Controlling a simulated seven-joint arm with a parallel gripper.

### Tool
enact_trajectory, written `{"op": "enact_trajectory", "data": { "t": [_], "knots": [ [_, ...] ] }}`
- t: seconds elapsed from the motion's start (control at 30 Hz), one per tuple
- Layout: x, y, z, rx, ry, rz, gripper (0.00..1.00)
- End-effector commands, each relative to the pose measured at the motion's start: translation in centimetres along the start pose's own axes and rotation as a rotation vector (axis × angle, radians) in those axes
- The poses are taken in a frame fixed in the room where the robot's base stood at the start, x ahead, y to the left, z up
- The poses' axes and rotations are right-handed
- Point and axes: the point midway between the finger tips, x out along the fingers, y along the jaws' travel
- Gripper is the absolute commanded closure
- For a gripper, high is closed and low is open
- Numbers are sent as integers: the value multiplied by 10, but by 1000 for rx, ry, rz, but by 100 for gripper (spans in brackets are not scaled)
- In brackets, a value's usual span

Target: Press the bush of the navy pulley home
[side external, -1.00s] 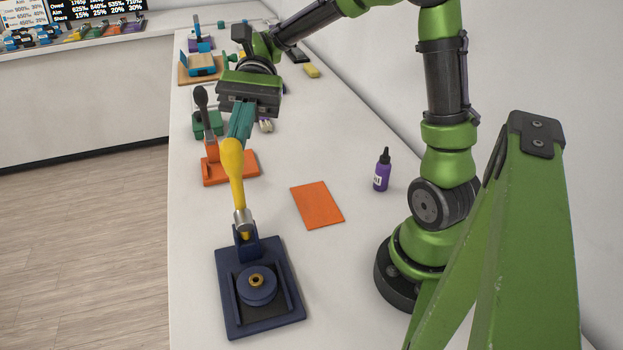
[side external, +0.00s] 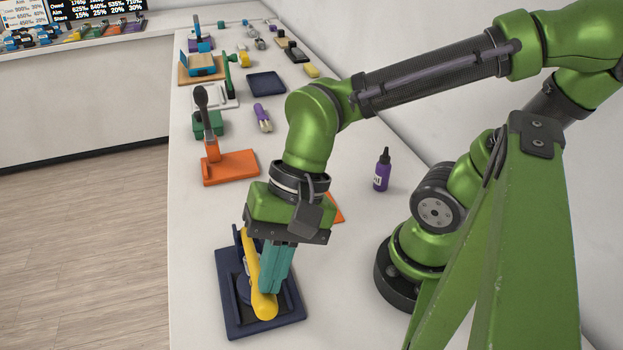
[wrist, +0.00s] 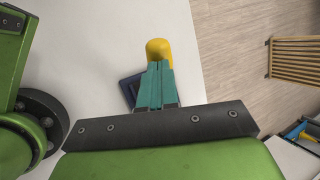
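The yellow lever handle (side external: 262,293) of the navy press is swung down low over the fixture, its rounded end toward the front. The navy base plate (side external: 232,323) lies flat on the bench. A little of the navy pulley (side external: 243,290) shows left of the handle; its bush is hidden. My gripper (side external: 268,289) points down, its teal fingers together against the handle on its right side in the side view. In the wrist view my gripper (wrist: 158,64) shows both fingers side by side with no clear gap, and the yellow handle (wrist: 159,48) lies just past the tips.
An orange stand with a dark-knobbed lever (side external: 230,168) is behind the press. An orange sheet (side external: 337,209) is partly hidden by my gripper. A purple bottle (side external: 382,170) stands to the right. Several other fixtures and items lie farther back. The bench around the press is mostly clear.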

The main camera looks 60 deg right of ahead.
Motion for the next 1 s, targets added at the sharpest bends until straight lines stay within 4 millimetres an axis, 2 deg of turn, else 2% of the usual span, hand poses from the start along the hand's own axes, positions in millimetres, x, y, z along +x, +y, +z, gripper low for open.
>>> {"op": "enact_trajectory", "data": {
  "t": [0.07, 0.23, 0.5, 0.7, 1.0],
  "knots": [
    [14, 7, 5, -61, 129, 2, 100],
    [41, 18, 8, -100, 240, 4, 100],
    [74, 31, 9, -91, 228, 4, 100],
    [88, 37, 8, -91, 228, 3, 100],
    [94, 39, 8, -90, 227, 0, 100]
  ]
}}
